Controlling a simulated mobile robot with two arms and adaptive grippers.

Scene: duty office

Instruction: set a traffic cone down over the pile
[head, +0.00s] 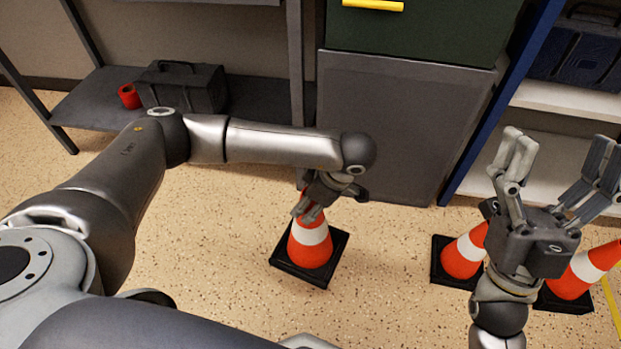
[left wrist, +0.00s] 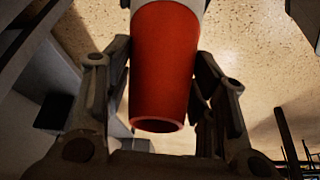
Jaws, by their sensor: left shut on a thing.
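An orange and white traffic cone (head: 310,254) with a black square base stands upright below my left gripper (head: 308,208) in the head view. My left gripper is shut on the cone's upper end. In the left wrist view the cone's orange top (left wrist: 165,65) sits between the two fingers (left wrist: 160,95), its open tip towards the camera. I cannot tell whether the base touches the floor. No pile shows in either view. My right gripper (head: 558,150) is open and empty, raised at the right.
Two more cones, one (head: 463,258) left and one (head: 578,275) right, stand behind my right gripper. A grey cabinet (head: 400,125) stands behind the held cone. A shelf (head: 88,108) holds a dark toolbox (head: 190,88) and red roll (head: 129,96). Speckled floor (head: 215,245) is clear left of the cone.

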